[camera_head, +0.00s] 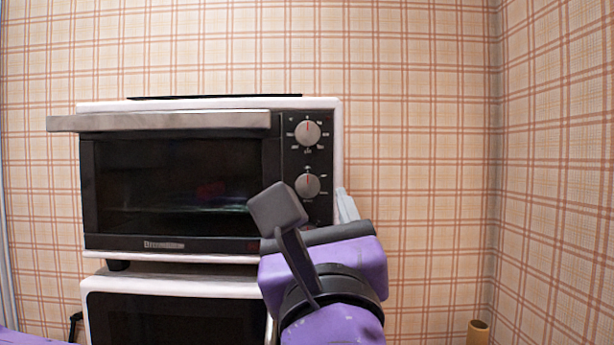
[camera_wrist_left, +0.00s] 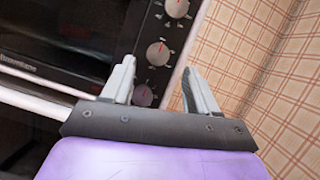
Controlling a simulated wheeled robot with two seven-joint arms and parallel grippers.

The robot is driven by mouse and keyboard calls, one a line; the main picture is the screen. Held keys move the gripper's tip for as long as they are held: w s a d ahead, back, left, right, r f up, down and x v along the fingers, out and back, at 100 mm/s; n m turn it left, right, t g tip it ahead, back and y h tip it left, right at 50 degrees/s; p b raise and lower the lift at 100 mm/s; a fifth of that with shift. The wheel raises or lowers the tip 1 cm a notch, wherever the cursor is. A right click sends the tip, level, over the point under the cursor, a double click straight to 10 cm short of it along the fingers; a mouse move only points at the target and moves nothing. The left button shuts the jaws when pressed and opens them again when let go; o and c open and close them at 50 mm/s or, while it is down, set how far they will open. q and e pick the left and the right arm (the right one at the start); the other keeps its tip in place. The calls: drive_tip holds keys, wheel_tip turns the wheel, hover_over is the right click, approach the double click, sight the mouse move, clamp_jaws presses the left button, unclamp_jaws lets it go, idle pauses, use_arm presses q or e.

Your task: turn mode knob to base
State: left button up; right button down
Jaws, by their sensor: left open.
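A black and white toaster oven (camera_head: 180,185) has a vertical panel of round silver knobs at its right. The upper knob (camera_head: 307,132) and the middle knob (camera_head: 307,186) show red pointer marks, roughly upward. Their labels are too small to read, so I cannot tell which is the mode knob. The left wrist view shows the upper knob (camera_wrist_left: 176,7), the middle knob (camera_wrist_left: 157,53) and a lower knob (camera_wrist_left: 143,96); my gripper hides the lower one in the head view. My left gripper (camera_wrist_left: 158,66) is open, with the lower knob between its fingers in view; contact cannot be told.
The oven's door handle (camera_head: 160,121) sticks out along its top front. The oven stands on a second white and black appliance (camera_head: 175,315). A small tan cylinder (camera_head: 478,332) is at lower right.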

sight(308, 187)
use_arm(q)
drive_tip(key=p+x, duration=0.1)
drive_tip(key=x, duration=0.4)
drive_tip(key=shift+a, duration=0.2)
use_arm(e)
wheel_tip(308, 187, up, 2)
drive_tip(key=shift+r, duration=0.15)
use_arm(q)
drive_tip(key=shift+c, duration=0.2)
drive_tip(key=shift+w, duration=0.1)
drive_tip(key=c, duration=1)
